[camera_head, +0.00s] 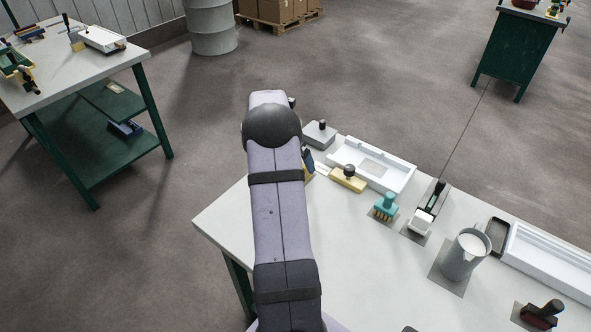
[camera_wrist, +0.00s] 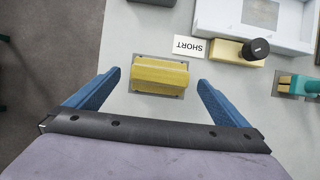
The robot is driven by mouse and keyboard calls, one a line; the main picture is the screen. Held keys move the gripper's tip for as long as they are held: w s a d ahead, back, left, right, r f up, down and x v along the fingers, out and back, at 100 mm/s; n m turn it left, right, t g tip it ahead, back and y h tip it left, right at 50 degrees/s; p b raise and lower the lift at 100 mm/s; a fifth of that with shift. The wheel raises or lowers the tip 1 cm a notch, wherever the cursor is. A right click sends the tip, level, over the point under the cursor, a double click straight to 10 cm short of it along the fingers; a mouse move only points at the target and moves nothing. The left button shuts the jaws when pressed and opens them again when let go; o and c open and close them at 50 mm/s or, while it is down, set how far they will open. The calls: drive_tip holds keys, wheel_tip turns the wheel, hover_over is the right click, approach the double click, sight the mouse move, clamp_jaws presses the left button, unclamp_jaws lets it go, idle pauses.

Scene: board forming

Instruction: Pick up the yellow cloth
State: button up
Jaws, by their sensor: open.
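The yellow cloth (camera_wrist: 160,75) looks like a folded, block-shaped yellow piece lying on a grey patch of the table. In the wrist view it sits between the tips of the two blue fingers of my gripper (camera_wrist: 158,79), with a gap on each side. My gripper is open and empty; I cannot tell its exact height above the cloth. In the head view my arm hides most of the gripper and cloth; a blue finger (camera_head: 308,157) and a bit of yellow show beside the arm.
A yellow block with a black knob (camera_head: 348,179), a white tray (camera_head: 402,178), a teal brush (camera_head: 386,205) and a grey jug (camera_head: 465,255) stand to the right. The table's left edge is close.

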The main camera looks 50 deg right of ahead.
drive_tip(key=shift+p+x, duration=0.9)
drive_tip(key=shift+x, duration=1.45)
drive_tip(key=shift+a, duration=0.1)
drive_tip(key=c, duration=1)
